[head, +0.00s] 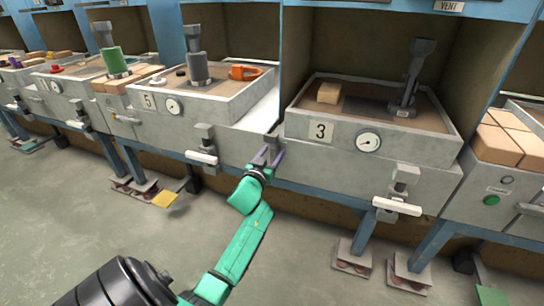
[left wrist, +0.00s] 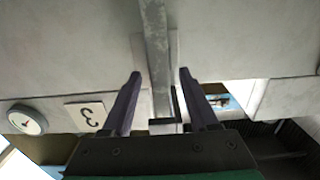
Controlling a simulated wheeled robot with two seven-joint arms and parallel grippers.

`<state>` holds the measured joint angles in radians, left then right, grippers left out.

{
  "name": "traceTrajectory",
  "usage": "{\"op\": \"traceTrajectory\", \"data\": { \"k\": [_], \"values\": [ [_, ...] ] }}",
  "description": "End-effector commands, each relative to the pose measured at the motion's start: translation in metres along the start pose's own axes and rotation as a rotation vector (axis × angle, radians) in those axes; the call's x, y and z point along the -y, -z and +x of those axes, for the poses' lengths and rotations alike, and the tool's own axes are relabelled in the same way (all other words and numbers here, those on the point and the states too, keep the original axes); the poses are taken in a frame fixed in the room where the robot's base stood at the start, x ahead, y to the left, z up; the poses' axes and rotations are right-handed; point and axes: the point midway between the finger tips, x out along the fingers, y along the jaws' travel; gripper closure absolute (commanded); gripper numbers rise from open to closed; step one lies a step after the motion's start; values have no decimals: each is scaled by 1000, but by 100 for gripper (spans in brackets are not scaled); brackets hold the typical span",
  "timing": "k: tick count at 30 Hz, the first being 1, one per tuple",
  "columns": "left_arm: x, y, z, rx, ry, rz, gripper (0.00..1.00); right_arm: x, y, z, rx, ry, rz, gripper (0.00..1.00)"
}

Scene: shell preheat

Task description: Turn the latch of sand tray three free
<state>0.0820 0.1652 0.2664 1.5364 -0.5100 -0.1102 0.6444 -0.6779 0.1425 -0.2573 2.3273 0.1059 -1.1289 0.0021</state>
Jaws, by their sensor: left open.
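Sand tray three (head: 300,124) carries the number plate "3" (head: 320,130) and a round gauge (head: 368,141) on its front. The plate also shows upside down in the left wrist view (left wrist: 87,116). A grey latch bar (left wrist: 158,50) at the tray's left front runs between my left fingers in the left wrist view; it is mostly hidden in the head view. My left gripper (head: 268,156) is open, with its fingers (left wrist: 158,75) one on each side of the bar. I cannot tell whether they touch it. My right gripper is not in view.
Tray three holds a tan block (head: 329,93) and a dark upright tool (head: 410,78). A white handle (head: 397,206) juts out at its lower right. Tray five (head: 150,85) stands to the left with another white handle (head: 202,157).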

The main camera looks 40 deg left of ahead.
Motion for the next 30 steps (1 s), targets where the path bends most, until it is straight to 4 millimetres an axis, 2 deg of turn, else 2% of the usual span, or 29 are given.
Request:
{"op": "traceTrajectory", "data": {
  "k": [4,5,9,10,30],
  "values": [
    [0,0,0,0,0,0,40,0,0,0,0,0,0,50],
    [0,0,0,0,0,0,44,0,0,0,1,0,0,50],
    [0,0,0,0,0,0,97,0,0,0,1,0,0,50],
    [0,0,0,0,0,0,100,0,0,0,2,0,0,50],
    [0,-1,-1,1,0,-1,100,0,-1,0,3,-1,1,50]
  ]
}}
